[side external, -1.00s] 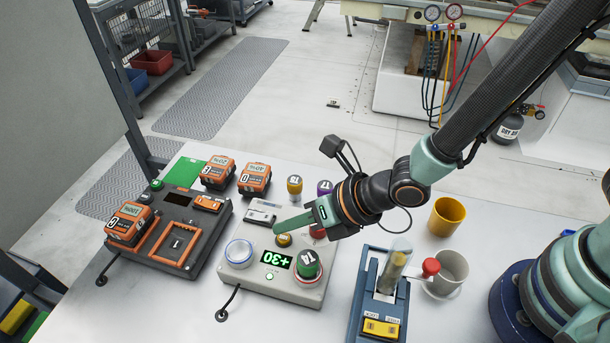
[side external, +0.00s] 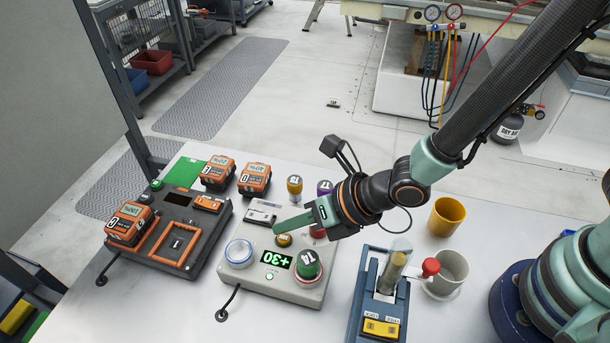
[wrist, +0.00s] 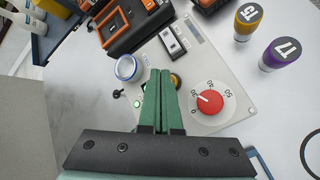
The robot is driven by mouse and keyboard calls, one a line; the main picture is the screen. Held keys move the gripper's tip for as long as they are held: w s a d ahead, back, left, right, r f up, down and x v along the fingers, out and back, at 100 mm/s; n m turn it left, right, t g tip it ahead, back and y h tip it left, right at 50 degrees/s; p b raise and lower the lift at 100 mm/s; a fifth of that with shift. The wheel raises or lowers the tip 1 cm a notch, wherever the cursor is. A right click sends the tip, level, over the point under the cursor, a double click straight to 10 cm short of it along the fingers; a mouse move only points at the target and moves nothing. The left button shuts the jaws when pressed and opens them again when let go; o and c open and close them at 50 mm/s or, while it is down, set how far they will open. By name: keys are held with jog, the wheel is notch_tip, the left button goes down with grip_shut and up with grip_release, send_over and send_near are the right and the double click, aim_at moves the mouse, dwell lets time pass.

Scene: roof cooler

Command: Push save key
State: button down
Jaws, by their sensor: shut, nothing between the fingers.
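A light grey control box (side external: 244,289) has a display (side external: 279,260) reading +30 in green. A yellow-brass round button (side external: 284,240) sits behind the display, and a small green-lit button (side external: 270,276) in front of it. I cannot read a save label on either. My gripper (side external: 277,228) is shut and empty, its green fingers just over the box by the brass button. In the wrist view, the fingertips (wrist: 160,74) lie just left of the brass button (wrist: 176,80), partly hiding it. I cannot tell whether they touch.
A charger with orange batteries (side external: 130,222) stands left. A blue lever fixture (side external: 361,303) and cups (side external: 446,217) stand right.

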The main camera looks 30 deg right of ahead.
aim_at(290, 244)
dwell(0.4)
jog(key=shift+s+a+f, duration=0.1)
jog(key=shift+f, duration=0.3)
jog(key=shift+f, duration=0.45)
dwell(0.6)
dwell(0.3)
jog(key=shift+r, duration=0.85)
notch_tip(290, 244, up, 5)
dwell(0.4)
dwell(0.4)
